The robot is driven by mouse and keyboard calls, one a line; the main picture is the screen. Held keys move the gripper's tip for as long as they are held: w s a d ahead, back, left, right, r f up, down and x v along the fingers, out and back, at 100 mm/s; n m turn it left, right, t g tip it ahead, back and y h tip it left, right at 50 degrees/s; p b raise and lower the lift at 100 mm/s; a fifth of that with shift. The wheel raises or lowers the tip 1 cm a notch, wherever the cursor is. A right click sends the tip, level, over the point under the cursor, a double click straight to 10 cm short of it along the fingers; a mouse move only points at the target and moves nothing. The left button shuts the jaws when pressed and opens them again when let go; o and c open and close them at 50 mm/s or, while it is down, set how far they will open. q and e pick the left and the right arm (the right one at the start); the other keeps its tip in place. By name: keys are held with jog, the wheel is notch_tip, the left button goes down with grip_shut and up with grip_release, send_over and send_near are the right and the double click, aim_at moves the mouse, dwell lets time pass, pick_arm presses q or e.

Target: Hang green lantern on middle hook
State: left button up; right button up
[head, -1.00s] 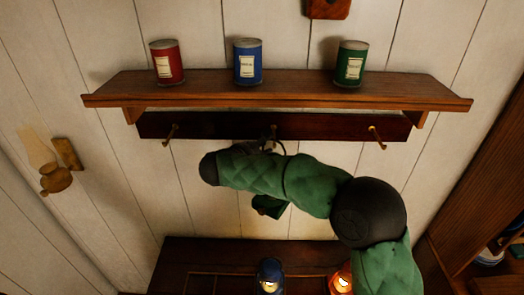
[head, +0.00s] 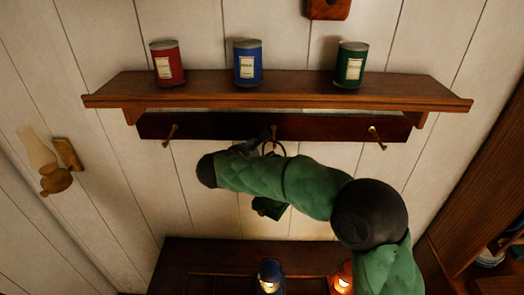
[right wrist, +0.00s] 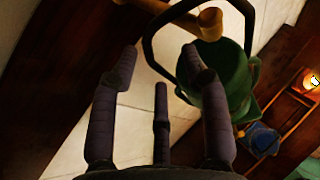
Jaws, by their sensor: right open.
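The green lantern (right wrist: 228,75) hangs with its dark wire handle looped over the brass middle hook (right wrist: 185,12) in the right wrist view. In the head view its green base (head: 268,208) shows below my arm, which hides most of its body. The handle loop shows just under the middle hook (head: 273,132). My right gripper (right wrist: 160,62) is open, its fingers apart and empty, just short of the lantern and handle. In the head view the dark fingers (head: 247,148) are left of the handle, partly behind my arm. My left gripper is out of view.
The left hook (head: 170,134) and right hook (head: 377,138) are bare. Red, blue and green cans stand on the shelf (head: 290,90) above. A blue lantern (head: 269,277) and a lit orange lantern (head: 341,281) stand below. A wall lamp (head: 52,175) is at left.

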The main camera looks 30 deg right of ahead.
jog(key=v, duration=1.1)
jog(key=shift+s, duration=0.2)
jog(key=shift+a, duration=0.1)
